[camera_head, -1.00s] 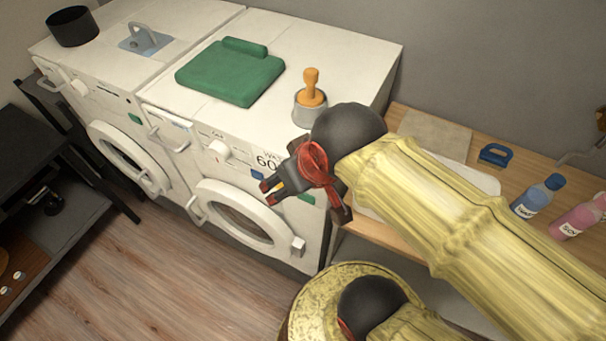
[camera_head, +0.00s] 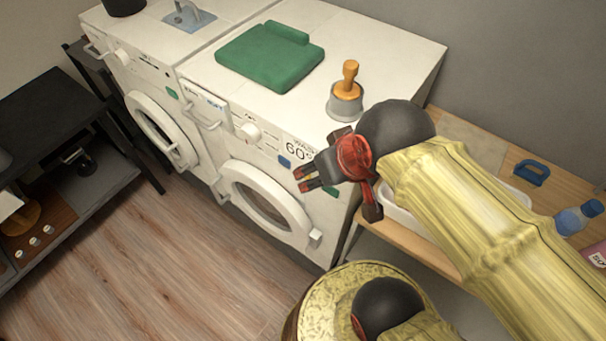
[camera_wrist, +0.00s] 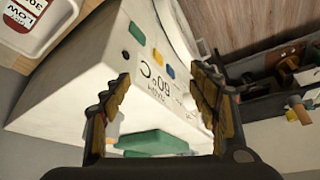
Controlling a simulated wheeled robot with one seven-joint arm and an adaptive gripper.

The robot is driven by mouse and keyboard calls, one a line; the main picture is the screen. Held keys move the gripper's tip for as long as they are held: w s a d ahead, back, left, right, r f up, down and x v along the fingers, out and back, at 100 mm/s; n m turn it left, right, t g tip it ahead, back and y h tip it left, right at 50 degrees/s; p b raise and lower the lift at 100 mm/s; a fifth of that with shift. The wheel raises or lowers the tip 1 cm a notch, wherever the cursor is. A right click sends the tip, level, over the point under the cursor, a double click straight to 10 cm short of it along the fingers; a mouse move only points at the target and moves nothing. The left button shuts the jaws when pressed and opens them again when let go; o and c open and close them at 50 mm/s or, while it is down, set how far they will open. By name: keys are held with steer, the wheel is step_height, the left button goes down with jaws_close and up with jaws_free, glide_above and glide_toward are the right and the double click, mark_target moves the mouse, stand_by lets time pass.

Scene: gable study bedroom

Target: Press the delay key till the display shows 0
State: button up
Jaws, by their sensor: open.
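The right-hand white washing machine (camera_head: 232,130) has a display reading 60 (camera_head: 297,151) on its front panel; in the wrist view this reads 60°C upside down (camera_wrist: 165,82). A blue key (camera_head: 285,161) and a green key (camera_head: 330,191) sit below it. The wrist view shows the green key (camera_wrist: 137,32), a yellow key (camera_wrist: 158,55) and the blue key (camera_wrist: 170,71). I cannot read which one is the delay key. My gripper (camera_head: 301,180) is open and empty in front of the panel. Its fingers frame the panel in the wrist view (camera_wrist: 160,78), apparently without touching it.
A second washer (camera_head: 150,70) stands to the left. A wooden bench (camera_head: 400,245) with a white tray (camera_head: 400,208) and bottles is on the right. The floor in front is clear.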

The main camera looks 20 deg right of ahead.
steer(key=shift+c, duration=1.2)
jaws_close()
stand_by(0.7)
